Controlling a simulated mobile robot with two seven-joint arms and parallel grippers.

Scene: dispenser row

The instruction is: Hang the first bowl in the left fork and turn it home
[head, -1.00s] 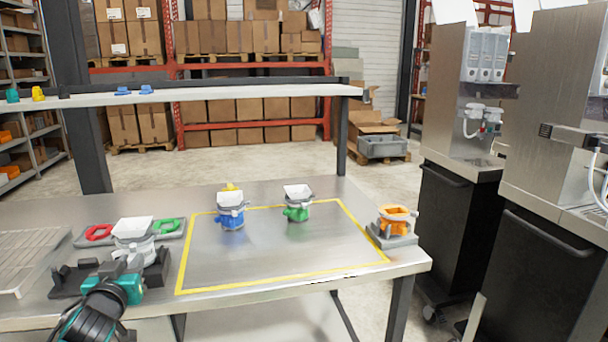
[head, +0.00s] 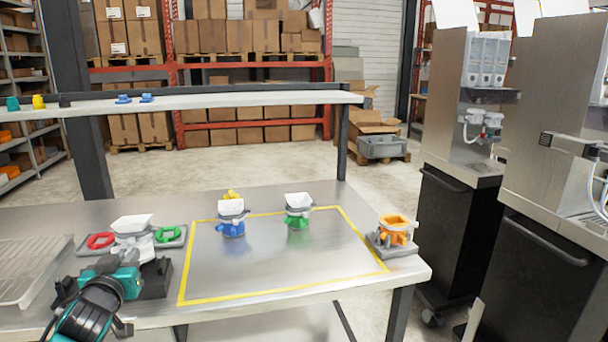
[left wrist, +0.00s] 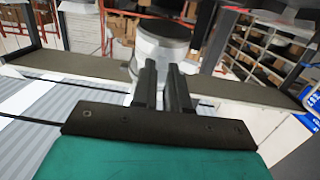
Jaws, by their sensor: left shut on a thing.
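My left gripper (head: 128,262) is shut on a white bowl with a grey collar (head: 133,228) at the left of the table. In the left wrist view the two dark fingers (left wrist: 163,88) are close together at a rounded grey-and-white part of the bowl (left wrist: 162,45). The bowl is upright, over or just behind a black stand (head: 155,280); my gripper hides part of both, so I cannot tell whether they touch. Two dispensers stand at the right: a farther one (head: 452,140) with white fittings at its front, and a nearer one (head: 545,185). I cannot make out which part is the left fork. My right gripper is out of view.
A blue-based bowl (head: 231,228) and a green-based one (head: 298,220) stand inside the yellow outline. An orange piece (head: 396,228) sits on a grey base at the right corner. Red (head: 100,241) and green (head: 168,234) rings lie on a grey tray. A shelf (head: 230,97) spans the back.

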